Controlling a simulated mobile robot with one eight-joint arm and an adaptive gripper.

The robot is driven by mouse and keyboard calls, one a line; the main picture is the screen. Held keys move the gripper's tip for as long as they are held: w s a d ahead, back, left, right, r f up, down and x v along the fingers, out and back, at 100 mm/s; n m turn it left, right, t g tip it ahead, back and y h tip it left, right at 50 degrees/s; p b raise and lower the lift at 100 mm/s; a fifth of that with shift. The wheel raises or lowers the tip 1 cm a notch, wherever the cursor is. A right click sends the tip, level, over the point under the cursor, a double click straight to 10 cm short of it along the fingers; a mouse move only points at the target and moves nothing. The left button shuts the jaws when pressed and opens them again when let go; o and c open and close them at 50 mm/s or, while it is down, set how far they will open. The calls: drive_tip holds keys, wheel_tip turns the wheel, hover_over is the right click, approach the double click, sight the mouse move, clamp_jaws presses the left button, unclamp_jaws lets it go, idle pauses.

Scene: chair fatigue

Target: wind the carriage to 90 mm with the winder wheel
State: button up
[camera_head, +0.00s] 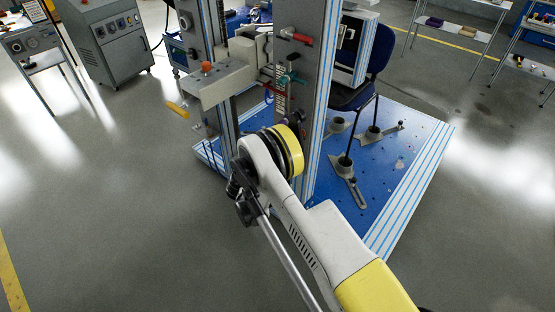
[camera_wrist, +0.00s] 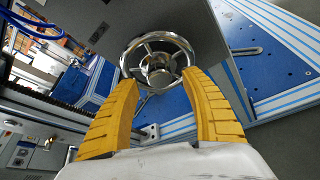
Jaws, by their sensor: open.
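The winder wheel (camera_wrist: 158,62) shows in the wrist view as a shiny metal handwheel with spokes and a round hub. It lies straight ahead, just past my fingertips. My gripper (camera_wrist: 163,82) has two yellow ribbed fingers, open, one toward each side of the wheel's lower rim. I cannot tell whether either finger touches the rim. In the head view my arm hides the gripper and the wheel. The carriage (camera_head: 218,82) appears to be the pale grey block on the upright, with an orange knob on top and a yellow handle. I cannot read its position on the scale.
The test frame's uprights (camera_head: 312,110) stand on a blue base plate (camera_head: 397,172) with striped edges. A dark blue chair (camera_head: 352,97) stands on the plate, its feet by metal clamps. A grey control cabinet (camera_head: 105,42) is at upper left. The floor at left is clear.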

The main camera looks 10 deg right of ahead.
drive_tip(key=shift+x, duration=1.05)
drive_tip(key=shift+c, duration=0.5)
drive_tip(key=c, duration=1.1)
drive_tip(key=shift+m+t, duration=0.7)
drive_tip(key=shift+m, duration=0.4)
